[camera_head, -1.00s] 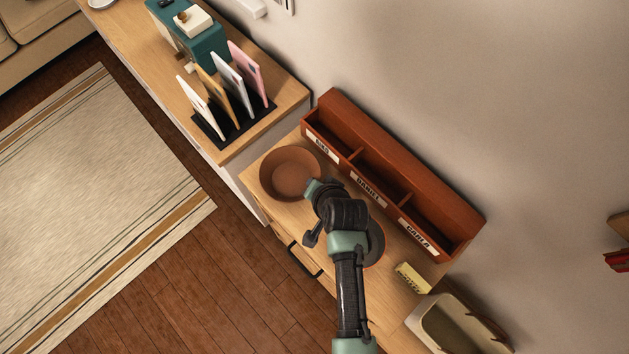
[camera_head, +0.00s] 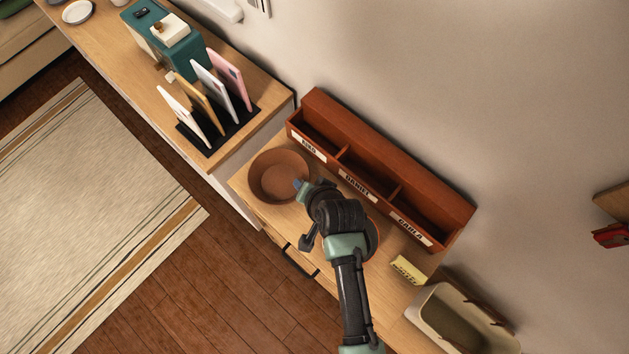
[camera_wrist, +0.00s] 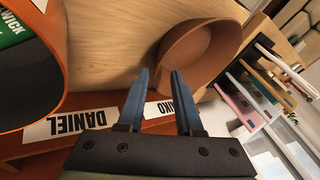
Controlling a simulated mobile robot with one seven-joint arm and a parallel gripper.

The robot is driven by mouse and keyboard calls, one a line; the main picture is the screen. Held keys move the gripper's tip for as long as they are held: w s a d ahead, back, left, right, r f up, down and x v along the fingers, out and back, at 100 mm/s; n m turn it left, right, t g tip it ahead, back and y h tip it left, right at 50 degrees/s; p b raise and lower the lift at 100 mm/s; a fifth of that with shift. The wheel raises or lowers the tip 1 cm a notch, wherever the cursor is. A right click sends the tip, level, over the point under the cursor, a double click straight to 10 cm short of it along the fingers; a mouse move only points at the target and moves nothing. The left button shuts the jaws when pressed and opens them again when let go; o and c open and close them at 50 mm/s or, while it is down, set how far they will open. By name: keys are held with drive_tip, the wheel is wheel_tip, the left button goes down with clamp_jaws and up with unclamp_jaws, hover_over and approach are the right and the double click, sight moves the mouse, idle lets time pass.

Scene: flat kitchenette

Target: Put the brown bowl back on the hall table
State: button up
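The brown bowl (camera_head: 270,185) stands upright and looks empty on a light wooden table (camera_head: 243,190), near its left end in the head view. My gripper (camera_head: 301,184) is at the bowl's right side, close to the rim. In the wrist view, my gripper (camera_wrist: 160,78) has its two blue fingers apart with a gap between them. The bowl (camera_wrist: 200,55) shows at the fingertips, its wall in line with the gap. I cannot tell whether a finger touches it.
A red-brown organizer (camera_head: 390,160) with name labels stands along the wall behind the bowl. A second orange-brown round container (camera_wrist: 50,95) holds something green; my arm mostly covers it in the head view. A yellow note block (camera_head: 408,269) and beige bin (camera_head: 435,310) are at right.

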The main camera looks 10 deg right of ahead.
drive_tip(key=v, duration=1)
drive_tip(key=w+a+r+n+t, duration=0.25)
drive_tip(key=w+r+t, duration=0.4)
drive_tip(key=r, duration=0.85)
drive_tip(key=w+a+r+n+t, duration=0.1)
drive_tip(key=w+a+r+t, duration=0.2)
drive_tip(key=w+r, duration=0.85)
drive_tip(key=s+r+n+t, duration=0.1)
drive_tip(key=s+r+t, duration=0.1)
drive_tip(key=r, duration=0.8)
drive_tip(key=s+r+t, duration=0.1)
drive_tip(key=r+t, duration=0.2)
drive_tip(key=r, duration=0.6)
drive_tip(key=s+r+n+t+h, duration=0.1)
drive_tip(key=s+r+t, duration=0.2)
drive_tip(key=r, duration=0.7)
drive_tip(key=s+r+n+t, duration=0.2)
drive_tip(key=s+r+t, duration=0.1)
drive_tip(key=s+r, duration=0.4)
wheel_tip(320, 180, up, 3)
drive_tip(key=shift+s+f+h, duration=0.1)
drive_tip(key=shift+s+h, duration=0.1)
drive_tip(key=shift+h, duration=0.2)
